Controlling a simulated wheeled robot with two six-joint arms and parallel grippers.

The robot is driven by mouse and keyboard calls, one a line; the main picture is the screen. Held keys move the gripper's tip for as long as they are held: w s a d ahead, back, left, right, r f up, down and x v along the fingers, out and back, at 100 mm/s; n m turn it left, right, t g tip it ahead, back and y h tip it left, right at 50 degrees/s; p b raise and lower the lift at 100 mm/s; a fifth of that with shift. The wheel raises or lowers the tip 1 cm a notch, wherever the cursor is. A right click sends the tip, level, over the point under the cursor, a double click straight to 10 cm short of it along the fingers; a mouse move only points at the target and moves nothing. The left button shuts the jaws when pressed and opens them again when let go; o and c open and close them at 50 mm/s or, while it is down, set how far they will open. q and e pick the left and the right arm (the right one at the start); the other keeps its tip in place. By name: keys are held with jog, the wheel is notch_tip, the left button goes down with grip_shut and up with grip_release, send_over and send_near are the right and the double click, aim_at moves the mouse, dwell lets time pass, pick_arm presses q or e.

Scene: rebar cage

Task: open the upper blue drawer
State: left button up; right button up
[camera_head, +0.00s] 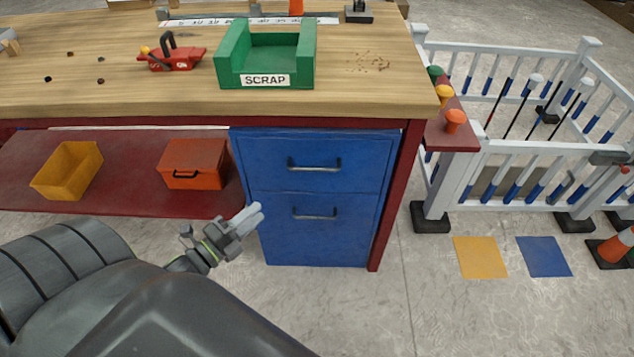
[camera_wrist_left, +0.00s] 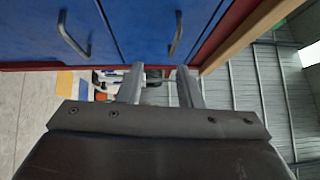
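The upper blue drawer (camera_head: 270,168) is under the right part of the workbench and looks shut. Its grey bar handle (camera_head: 314,164) runs level across the front; in the left wrist view, turned on its side, the handle (camera_wrist_left: 176,33) is ahead of the fingers, to the upper right. The lower blue drawer (camera_head: 320,245) also looks shut, with its own handle (camera_head: 315,213). My left gripper (camera_head: 256,213) is left of the lower handle in the head view, apart from both handles. Its fingers (camera_wrist_left: 161,75) are parted with nothing between them. My right gripper is not in view.
The wooden workbench top (camera_head: 120,95) overhangs the drawers and carries a green scrap bin (camera_head: 232,75). A red shelf (camera_head: 115,195) left of the drawers holds a yellow bin (camera_head: 68,170) and an orange toolbox (camera_head: 193,165). A red bench leg (camera_head: 397,200) borders the drawers' right side.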

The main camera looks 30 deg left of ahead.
aim_at(311, 168)
pick_arm(q)
jog(key=shift+m+t+h, duration=0.3)
jog(key=shift+m+h, duration=0.3)
jog(key=shift+m, duration=0.2)
jog(key=shift+s+d+r+x, duration=0.1)
jog(key=shift+d+r+x, duration=0.15)
jog(key=shift+x, duration=2.7)
jog(key=shift+s+d+r+x, duration=0.1)
jog(key=shift+r+x, duration=0.25)
jog(key=shift+x, duration=2.65)
jog(key=shift+s+d+r+x, duration=0.1)
jog(key=shift+d+r+x, duration=0.15)
jog(key=shift+x, duration=2.7)
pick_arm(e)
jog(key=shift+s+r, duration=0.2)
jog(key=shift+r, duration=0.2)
pick_arm(q)
jog(key=shift+c, duration=0.2)
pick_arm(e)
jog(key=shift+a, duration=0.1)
pick_arm(q)
grip_shut()
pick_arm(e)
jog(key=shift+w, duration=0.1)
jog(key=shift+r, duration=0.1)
